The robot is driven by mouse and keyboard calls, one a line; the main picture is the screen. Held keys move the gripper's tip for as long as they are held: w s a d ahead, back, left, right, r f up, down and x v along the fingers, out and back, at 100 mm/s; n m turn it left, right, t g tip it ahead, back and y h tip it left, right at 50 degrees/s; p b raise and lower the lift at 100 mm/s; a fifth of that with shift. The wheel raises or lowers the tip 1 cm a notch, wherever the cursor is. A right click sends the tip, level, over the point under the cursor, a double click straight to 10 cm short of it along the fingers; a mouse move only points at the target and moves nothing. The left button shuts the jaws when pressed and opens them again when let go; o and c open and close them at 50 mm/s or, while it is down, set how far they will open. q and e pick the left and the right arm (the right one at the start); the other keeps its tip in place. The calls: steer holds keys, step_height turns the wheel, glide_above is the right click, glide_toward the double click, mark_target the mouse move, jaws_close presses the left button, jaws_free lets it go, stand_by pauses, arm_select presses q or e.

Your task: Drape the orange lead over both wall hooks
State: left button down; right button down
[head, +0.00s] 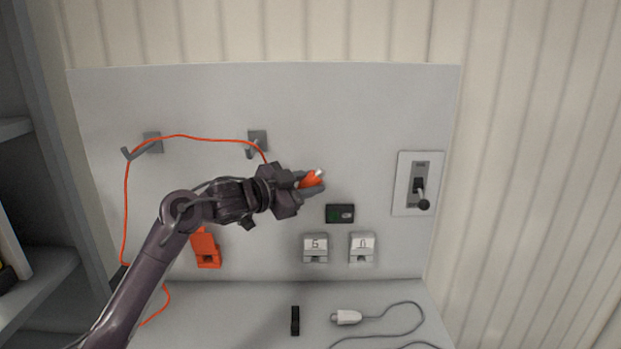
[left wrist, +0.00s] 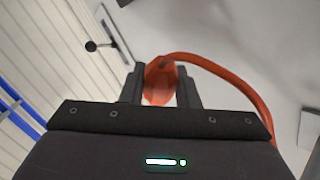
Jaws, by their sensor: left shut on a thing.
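The orange lead (head: 209,138) runs along the grey wall panel in the head view. It passes over the left wall hook (head: 150,144) and hangs down from it to the lower left. It also passes at the right wall hook (head: 257,141) and drops from there to my left gripper (head: 311,184). My left gripper is shut on the lead's orange plug end (head: 312,179), to the right of and below the right hook. The left wrist view shows the orange end (left wrist: 160,82) between the fingers, with the lead curving off to the right. My right gripper is not in view.
A lever switch (head: 420,187) is at the panel's right. A small dark display (head: 340,213), two white sockets (head: 315,248) and an orange socket box (head: 207,250) sit lower on the panel. A black block (head: 295,320) and a white plug with grey cable (head: 346,317) lie on the surface below.

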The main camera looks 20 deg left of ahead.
arm_select(q)
steer(key=shift+s+a+f+b, duration=0.1)
steer(key=shift+a+f+b, duration=0.15)
steer(key=shift+f+b, duration=0.65)
steer(key=shift+s+a+f+b, duration=0.1)
steer(key=shift+a+f+b, duration=0.1)
steer(key=shift+f, duration=1.25)
steer(key=shift+c, duration=2.3)
jaws_free()
steer(key=s+d, duration=0.2)
steer(key=s, duration=0.7)
steer(key=shift+s+d+p, duration=0.25)
steer(key=shift+d+p, duration=0.1)
steer(key=shift+p, duration=0.05)
